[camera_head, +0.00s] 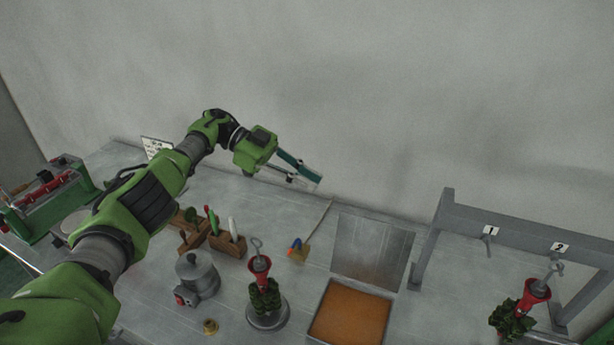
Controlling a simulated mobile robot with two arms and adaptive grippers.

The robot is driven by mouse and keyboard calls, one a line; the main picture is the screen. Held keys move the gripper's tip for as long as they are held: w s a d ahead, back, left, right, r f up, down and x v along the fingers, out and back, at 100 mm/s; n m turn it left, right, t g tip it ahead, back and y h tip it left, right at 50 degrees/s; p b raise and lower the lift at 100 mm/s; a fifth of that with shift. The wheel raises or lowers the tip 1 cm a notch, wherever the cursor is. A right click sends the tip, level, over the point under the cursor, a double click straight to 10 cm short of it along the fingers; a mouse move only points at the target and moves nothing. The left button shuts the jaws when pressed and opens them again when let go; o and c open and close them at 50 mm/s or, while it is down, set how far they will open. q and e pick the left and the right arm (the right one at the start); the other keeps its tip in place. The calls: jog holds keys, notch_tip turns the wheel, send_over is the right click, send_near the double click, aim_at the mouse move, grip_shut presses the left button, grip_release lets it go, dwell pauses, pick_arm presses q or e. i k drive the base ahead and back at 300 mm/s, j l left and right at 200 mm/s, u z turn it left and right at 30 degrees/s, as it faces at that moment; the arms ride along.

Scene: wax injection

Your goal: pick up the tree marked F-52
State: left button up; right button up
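A wax tree with a red cup, a grey hook on top and dark green clusters (265,290) stands upright on a round grey base at the lower middle. A second, similar tree (517,312) is at the right, below the hook labelled 2. No F-52 mark is readable on either. My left gripper (312,181) is in the air behind and above the first tree, well apart from it, near the back wall. Its two fingers show with a gap between them and nothing held. My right gripper is not in view.
A grey rack (510,222) with labels 1 and 2 stands at the right. An orange-filled tray (350,316) and a metal plate (371,249) lie in the middle. A grey pot (198,274), wooden tool holders (228,243) and a green machine (48,201) are left.

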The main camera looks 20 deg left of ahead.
aim_at(264, 294)
jog(key=j, duration=0.25)
jog(key=k, duration=1.45)
